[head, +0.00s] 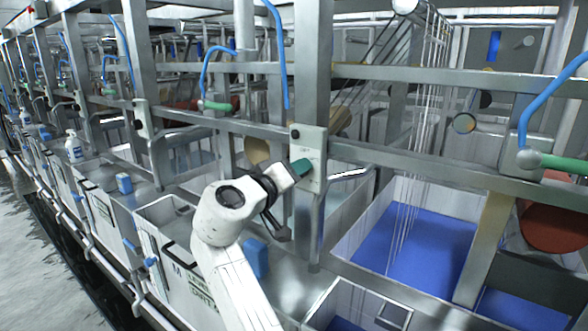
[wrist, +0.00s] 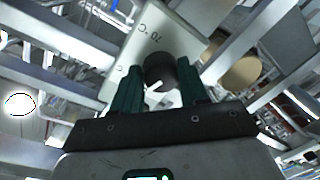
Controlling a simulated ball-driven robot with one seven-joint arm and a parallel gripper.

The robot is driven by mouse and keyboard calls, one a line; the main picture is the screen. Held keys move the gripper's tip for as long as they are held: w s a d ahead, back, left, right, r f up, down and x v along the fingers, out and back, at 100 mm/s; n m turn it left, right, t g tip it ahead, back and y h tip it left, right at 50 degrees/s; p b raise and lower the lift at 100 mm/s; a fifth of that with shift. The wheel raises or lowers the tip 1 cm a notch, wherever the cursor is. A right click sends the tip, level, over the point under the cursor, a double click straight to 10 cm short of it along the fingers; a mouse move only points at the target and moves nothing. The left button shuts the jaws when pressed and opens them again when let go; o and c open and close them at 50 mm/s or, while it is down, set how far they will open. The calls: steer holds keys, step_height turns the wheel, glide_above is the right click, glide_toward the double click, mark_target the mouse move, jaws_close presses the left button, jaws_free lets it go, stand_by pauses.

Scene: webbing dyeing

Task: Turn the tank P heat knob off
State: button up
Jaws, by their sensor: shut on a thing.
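The heat knob is a dark round knob (wrist: 160,69) with a white pointer mark, on a pale plate (wrist: 152,36) with dark lettering that seems to include a degree sign and numbers. In the wrist view my gripper (wrist: 160,84) has its two dark green fingers on either side of the knob, shut on it. In the head view the gripper (head: 303,167) reaches the pale plate (head: 316,150) on a steel post; the fingers hide the knob there. Which mark the pointer stands at cannot be read.
Open tanks with blue liquid (head: 415,240) lie to the right. A similar plate with a dark knob (head: 138,124) is on a post further left. Steel rails and blue hoses (head: 205,70) surround the arm. A white bottle (head: 74,146) stands on the left ledge.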

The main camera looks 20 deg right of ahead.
steer(key=shift+a+r+n+p, duration=0.1)
steer(key=shift+n+p, duration=0.65)
steer(key=shift+n, duration=0.85)
steer(key=shift+w, duration=0.1)
steer(key=o, duration=1.1)
steer(key=shift+c, duration=0.2)
steer(key=shift+a, duration=0.1)
steer(key=b+v, duration=0.3)
steer(key=v, duration=0.7)
steer(key=shift+s+a, duration=0.2)
steer(key=shift+a, duration=0.05)
